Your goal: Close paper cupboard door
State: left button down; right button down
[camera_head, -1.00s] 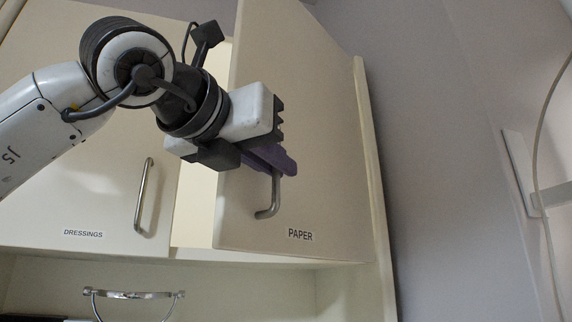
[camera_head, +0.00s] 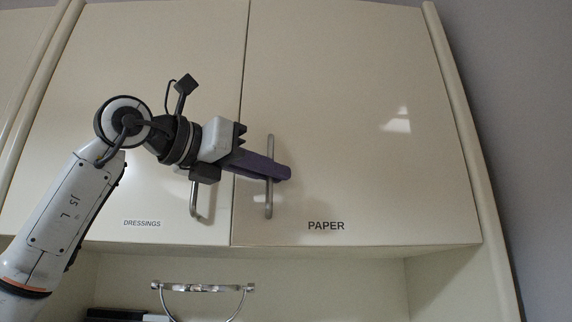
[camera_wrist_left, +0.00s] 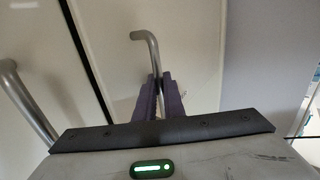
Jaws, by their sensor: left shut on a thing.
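The paper cupboard door (camera_head: 355,130) is a cream panel labelled PAPER. In the head view it lies flush beside the dressings door (camera_head: 150,100), with only a thin seam between them. Its vertical metal handle (camera_head: 269,205) is near its left edge. My left gripper (camera_head: 282,172) has purple fingers and is shut on this handle. In the left wrist view the handle (camera_wrist_left: 150,45) runs down between the two fingers (camera_wrist_left: 165,95), and its lower part is hidden. My right gripper is in neither view.
The dressings door's handle (camera_head: 194,205) is close under my left gripper, and it also shows in the left wrist view (camera_wrist_left: 28,100). Below the doors is an open shelf space with a chrome curved rail (camera_head: 203,289). A grey wall (camera_head: 510,120) is at the right.

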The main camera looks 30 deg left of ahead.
pick_arm(q)
jog(key=shift+w+a+r+n+y, duration=0.1)
jog(key=shift+w+a+n+y, duration=0.1)
jog(key=shift+w+a+y, duration=0.3)
jog(key=shift+w+a+r+n+y, duration=0.1)
jog(key=shift+w+a+n, duration=0.15)
jog(key=shift+a, duration=0.45)
jog(key=c, duration=2.1)
grip_release()
jog(key=shift+m+h, duration=0.35)
jog(key=shift+h, duration=0.15)
jog(key=v, duration=0.3)
jog(key=d+b+v, duration=0.1)
jog(key=v, duration=0.3)
jog(key=b+v, duration=0.1)
jog(key=v, duration=0.2)
jog(key=shift+s+d+f, duration=0.2)
jog(key=shift+s+d, duration=0.1)
jog(key=shift+s, duration=0.15)
